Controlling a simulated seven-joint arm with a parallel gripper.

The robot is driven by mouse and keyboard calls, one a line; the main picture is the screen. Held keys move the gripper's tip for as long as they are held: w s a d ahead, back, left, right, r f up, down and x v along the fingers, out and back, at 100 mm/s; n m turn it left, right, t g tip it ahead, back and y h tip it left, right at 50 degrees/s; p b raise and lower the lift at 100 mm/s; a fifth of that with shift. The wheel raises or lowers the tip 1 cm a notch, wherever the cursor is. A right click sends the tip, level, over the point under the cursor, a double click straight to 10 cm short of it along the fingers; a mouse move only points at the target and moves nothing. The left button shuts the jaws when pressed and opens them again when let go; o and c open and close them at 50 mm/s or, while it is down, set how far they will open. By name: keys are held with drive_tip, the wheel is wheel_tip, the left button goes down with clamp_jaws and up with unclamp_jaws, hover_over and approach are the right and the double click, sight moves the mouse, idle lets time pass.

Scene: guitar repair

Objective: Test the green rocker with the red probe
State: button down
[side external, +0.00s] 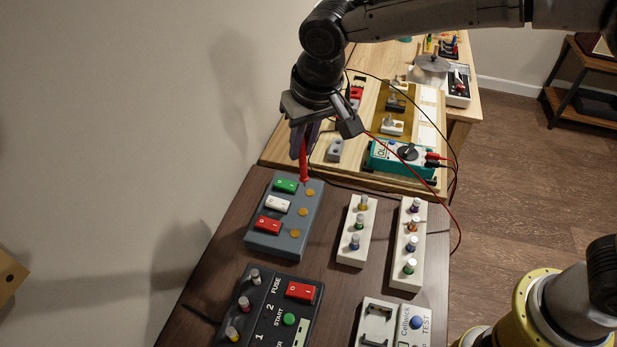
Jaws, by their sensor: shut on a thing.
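My gripper (304,140) is shut on the red probe (303,162), which points down. The probe's lower end is at the far end of the grey switch box, close to the green rocker (285,186) and the far brass contact (310,192). I cannot tell whether the tip touches anything. The grey box (262,240) also carries a white rocker (277,204) and a red rocker (268,225), each with a round brass contact to its right. A red wire runs from the probe to the teal multimeter (385,158) on the wooden board.
Two cream blocks with coloured knobs (349,255) (404,275) stand right of the grey box. A black fuse panel (262,310) and a cream Cellock tester (390,315) are nearer. The red wire hangs in a loop over the table's right edge.

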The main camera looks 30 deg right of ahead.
drive_tip(key=shift+w+d+f, duration=0.4)
drive_tip(key=shift+d+f, duration=0.05)
drive_tip(key=shift+f, duration=0.35)
drive_tip(key=shift+w+d+f, duration=0.4)
drive_tip(key=shift+w+f, duration=0.05)
drive_tip(key=shift+f, duration=0.4)
drive_tip(key=shift+w+d+f, duration=0.4)
drive_tip(key=shift+d+f, duration=0.05)
drive_tip(key=shift+f, duration=0.35)
drive_tip(key=shift+f, duration=0.6)
idle(1.9)
wheel_tip(320, 180, up, 6)
idle(0.8)
